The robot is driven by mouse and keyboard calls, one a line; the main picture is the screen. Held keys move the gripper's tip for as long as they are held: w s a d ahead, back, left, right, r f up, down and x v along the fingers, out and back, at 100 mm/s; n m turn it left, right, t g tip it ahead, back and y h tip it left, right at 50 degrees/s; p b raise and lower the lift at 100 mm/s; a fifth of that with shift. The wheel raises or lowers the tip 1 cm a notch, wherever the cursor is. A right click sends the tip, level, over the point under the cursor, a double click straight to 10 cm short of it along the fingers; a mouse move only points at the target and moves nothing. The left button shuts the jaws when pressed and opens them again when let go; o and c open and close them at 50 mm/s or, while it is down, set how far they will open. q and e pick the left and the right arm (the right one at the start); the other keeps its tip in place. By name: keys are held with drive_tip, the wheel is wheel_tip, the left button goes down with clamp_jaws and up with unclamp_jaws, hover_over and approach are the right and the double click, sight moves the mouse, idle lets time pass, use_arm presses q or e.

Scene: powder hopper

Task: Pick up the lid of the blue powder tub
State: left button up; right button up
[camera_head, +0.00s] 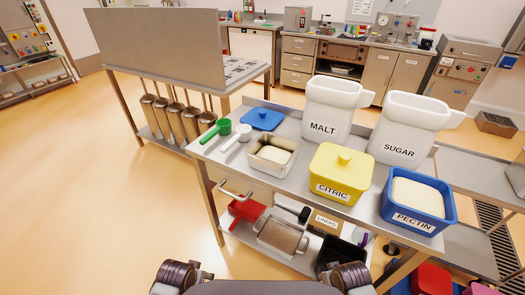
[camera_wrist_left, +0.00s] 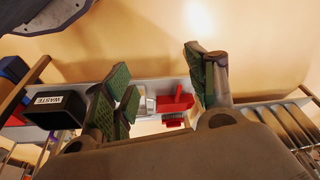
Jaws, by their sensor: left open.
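The blue PECTIN tub (camera_head: 416,209) stands open at the right front of the steel table, with pale powder showing inside. A flat blue lid (camera_head: 261,119) with a small knob lies on the table's far left part, apart from the tub. My left gripper (camera_wrist_left: 160,82) shows in the left wrist view, its green-padded fingers spread wide with nothing between them. In that view it is over the lower shelf region, and neither the lid nor the tub top is seen. My right gripper is in neither view.
A green scoop (camera_head: 216,131), a white scoop (camera_head: 237,139) and a steel pan of powder (camera_head: 272,152) lie near the lid. The yellow CITRIC tub (camera_head: 341,172), MALT bin (camera_head: 333,107) and SUGAR bin (camera_head: 405,128) crowd the table. A WASTE bin (camera_wrist_left: 56,112) and red dustpan (camera_wrist_left: 176,103) sit below.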

use_arm(q)
drive_tip(key=w+p+v, duration=0.1)
drive_tip(key=v, duration=1)
drive_tip(key=shift+w+r, duration=0.2)
drive_tip(key=shift+r, duration=0.35)
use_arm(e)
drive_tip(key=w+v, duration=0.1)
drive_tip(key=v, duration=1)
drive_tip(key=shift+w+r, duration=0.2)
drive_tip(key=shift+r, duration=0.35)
